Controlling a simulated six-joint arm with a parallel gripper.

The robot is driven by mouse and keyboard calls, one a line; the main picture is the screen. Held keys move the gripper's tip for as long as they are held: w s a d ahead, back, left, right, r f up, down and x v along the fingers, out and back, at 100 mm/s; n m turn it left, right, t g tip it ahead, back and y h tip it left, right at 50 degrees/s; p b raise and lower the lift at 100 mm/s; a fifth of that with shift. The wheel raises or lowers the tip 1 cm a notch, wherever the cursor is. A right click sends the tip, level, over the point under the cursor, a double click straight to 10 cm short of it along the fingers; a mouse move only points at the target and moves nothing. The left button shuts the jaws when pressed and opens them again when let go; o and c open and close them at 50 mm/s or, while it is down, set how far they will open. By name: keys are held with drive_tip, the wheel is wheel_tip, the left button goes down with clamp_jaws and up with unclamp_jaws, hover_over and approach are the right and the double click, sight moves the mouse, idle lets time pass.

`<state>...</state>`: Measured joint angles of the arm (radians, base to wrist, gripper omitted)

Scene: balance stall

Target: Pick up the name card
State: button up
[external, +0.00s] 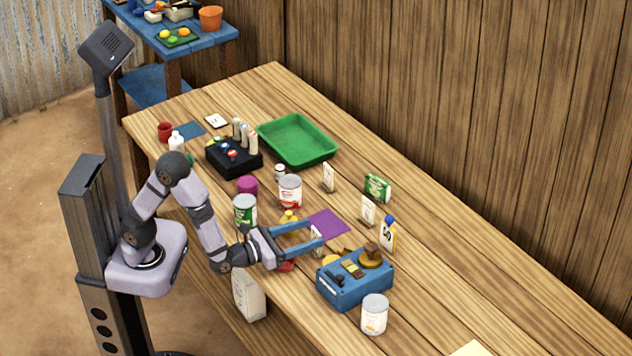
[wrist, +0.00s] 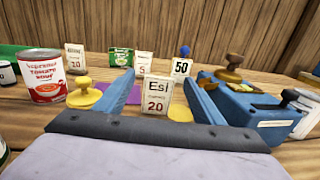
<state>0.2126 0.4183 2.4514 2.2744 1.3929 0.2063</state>
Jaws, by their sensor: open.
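A small white name card (wrist: 157,95) reading "Esi" and "20" stands upright between the fingers in the wrist view. In the external view it (external: 316,240) is partly hidden by the fingers. My gripper (external: 313,231) has its blue fingers spread around the card, low over the table. In the wrist view my gripper (wrist: 157,84) is open, with the left finger apart from the card and the right finger close to its right edge. I cannot tell whether the right finger touches it.
A blue scale box (external: 354,285) stands right of the card, close to the right finger. A yellow knobbed weight (wrist: 84,92) and a tomato soup can (wrist: 45,75) are at left. A purple mat (external: 327,224) lies behind. Other upright cards (external: 329,178) (external: 367,210) stand farther back.

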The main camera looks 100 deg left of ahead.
drive_tip(key=shift+p+x, duration=0.75)
drive_tip(key=shift+x, duration=2.9)
drive_tip(key=c, duration=1.4)
drive_tip(key=shift+r, duration=5.05)
